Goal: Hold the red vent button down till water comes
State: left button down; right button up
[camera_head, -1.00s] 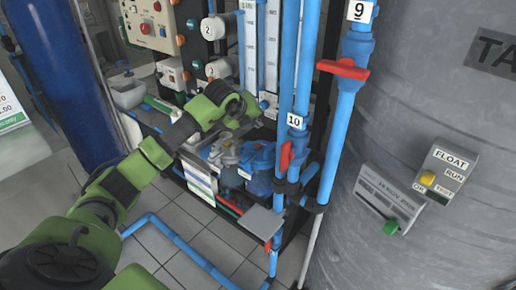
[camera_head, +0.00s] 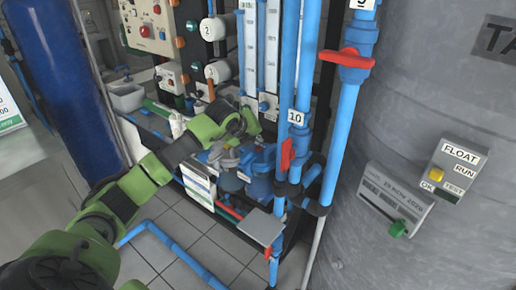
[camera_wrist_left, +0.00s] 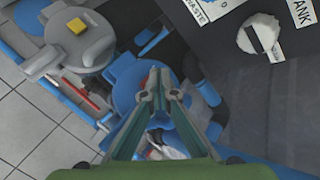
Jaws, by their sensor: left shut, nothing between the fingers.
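My left gripper (camera_head: 246,138) reaches from the left, over the filter housings low in the rack. In the left wrist view its fingers (camera_wrist_left: 160,82) are together and empty, above a round blue housing lid (camera_wrist_left: 128,78). The blue housing (camera_head: 262,165) shows partly behind the arm in the head view. My right gripper is not in view.
Upright blue pipes with a red-handled valve (camera_head: 346,58) and a lower red handle (camera_head: 287,154) stand right of the gripper. A large grey tank (camera_head: 430,90) fills the right. A control panel (camera_head: 155,25) is at upper left. Tiled floor lies open below.

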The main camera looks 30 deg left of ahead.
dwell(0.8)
pick_arm(q)
jog(key=shift+f, duration=0.1)
jog(key=shift+f+b, duration=0.35)
jog(key=shift+b, duration=0.2)
